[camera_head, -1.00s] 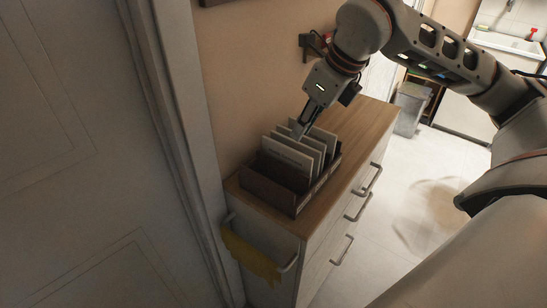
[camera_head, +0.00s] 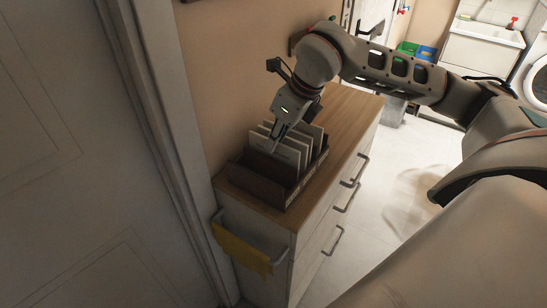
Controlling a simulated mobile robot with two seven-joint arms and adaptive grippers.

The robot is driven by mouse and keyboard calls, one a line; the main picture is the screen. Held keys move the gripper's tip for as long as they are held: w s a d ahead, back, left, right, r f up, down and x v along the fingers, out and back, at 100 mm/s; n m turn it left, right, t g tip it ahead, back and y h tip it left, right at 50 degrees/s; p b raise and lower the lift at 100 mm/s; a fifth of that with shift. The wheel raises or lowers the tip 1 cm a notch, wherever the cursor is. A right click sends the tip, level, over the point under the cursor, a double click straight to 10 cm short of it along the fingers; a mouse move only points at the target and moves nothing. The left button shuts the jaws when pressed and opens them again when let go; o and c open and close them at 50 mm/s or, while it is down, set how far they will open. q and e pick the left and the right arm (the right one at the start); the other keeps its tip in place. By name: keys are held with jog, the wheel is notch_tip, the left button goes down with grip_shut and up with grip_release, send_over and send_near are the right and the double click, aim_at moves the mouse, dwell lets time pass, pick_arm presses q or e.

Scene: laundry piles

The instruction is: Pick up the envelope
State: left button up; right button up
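Several pale envelopes (camera_head: 293,153) stand upright in a dark brown holder (camera_head: 262,189) on top of a wooden-topped cabinet. My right gripper (camera_head: 273,146) points down at the front envelopes, its tips overlapping their upper edges in the view. I cannot tell whether the fingers are apart or closed, or whether they touch an envelope. The front section of the holder looks empty. My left gripper does not show.
The cabinet (camera_head: 350,110) has drawers with metal handles on its right face and a yellow cloth (camera_head: 240,249) on a front rail. A wall and door frame stand close on the left. Floor (camera_head: 385,190) is open to the right.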

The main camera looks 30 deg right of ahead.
jog(key=shift+f, duration=0.25)
jog(key=shift+c, duration=0.5)
grip_shut()
jog(key=shift+r, duration=0.1)
jog(key=shift+r, duration=0.45)
notch_tip(320, 180, up, 20)
jog(key=p, duration=0.1)
jog(key=shift+f, duration=0.25)
jog(key=shift+a, duration=0.1)
dwell(0.3)
